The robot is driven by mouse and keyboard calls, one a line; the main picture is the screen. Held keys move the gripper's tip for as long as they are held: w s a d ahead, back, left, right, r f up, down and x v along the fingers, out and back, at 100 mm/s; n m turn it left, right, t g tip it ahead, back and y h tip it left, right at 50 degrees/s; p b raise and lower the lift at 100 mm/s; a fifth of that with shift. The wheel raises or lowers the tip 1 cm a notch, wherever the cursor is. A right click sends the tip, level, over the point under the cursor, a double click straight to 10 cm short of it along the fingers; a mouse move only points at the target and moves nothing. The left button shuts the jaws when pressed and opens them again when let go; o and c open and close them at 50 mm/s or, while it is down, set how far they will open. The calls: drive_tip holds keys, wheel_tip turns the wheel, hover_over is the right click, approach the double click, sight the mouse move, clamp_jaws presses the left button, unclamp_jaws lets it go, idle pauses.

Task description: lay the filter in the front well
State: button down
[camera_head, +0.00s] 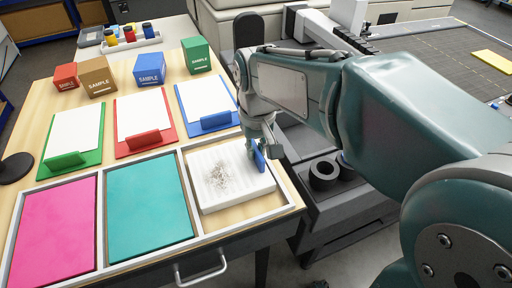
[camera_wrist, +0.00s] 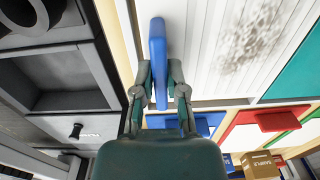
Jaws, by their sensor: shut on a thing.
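The filter (camera_head: 222,172) is a white pleated block with a grey dirty patch on top and an upright blue tab (camera_head: 260,158) at its right edge. It is at the right-hand well (camera_head: 245,214) of the framed tray, whose bare wooden floor shows in front of it. I cannot tell whether its underside touches the floor. My gripper (camera_head: 266,148) is shut on the blue tab. In the wrist view the tab (camera_wrist: 158,62) stands between both fingers, with the filter (camera_wrist: 212,48) right beside it.
The other wells hold a pink panel (camera_head: 53,229) and a teal panel (camera_head: 149,208). Behind stand green (camera_head: 73,142), red (camera_head: 144,122) and blue (camera_head: 206,106) boards with tabs, then several sample boxes (camera_head: 150,73). Dark rings (camera_head: 324,174) sit on a lower unit to the right.

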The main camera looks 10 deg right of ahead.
drive_tip(key=c, duration=0.7)
unclamp_jaws()
drive_tip(key=shift+r, duration=0.1)
wheel_tip(320, 180, up, 12)
drive_tip(key=s+d+f+m+t, duration=0.1)
drive_tip(key=s+d+f+t, duration=0.1)
drive_tip(key=s+d+f, duration=0.1)
drive_tip(key=s+d+f+m+t, duration=0.1)
drive_tip(key=s+d+f, duration=0.2)
drive_tip(key=s+d, duration=0.1)
drive_tip(key=s+d+f+m+t, duration=0.1)
drive_tip(key=s+d+f+t, duration=0.1)
drive_tip(key=s, duration=0.3)
drive_tip(key=shift+s+d+f+t, duration=0.15)
drive_tip(key=shift+d+f, duration=0.3)
drive_tip(key=shift+s+d+f+t, duration=0.15)
drive_tip(key=shift+d+f, duration=0.3)
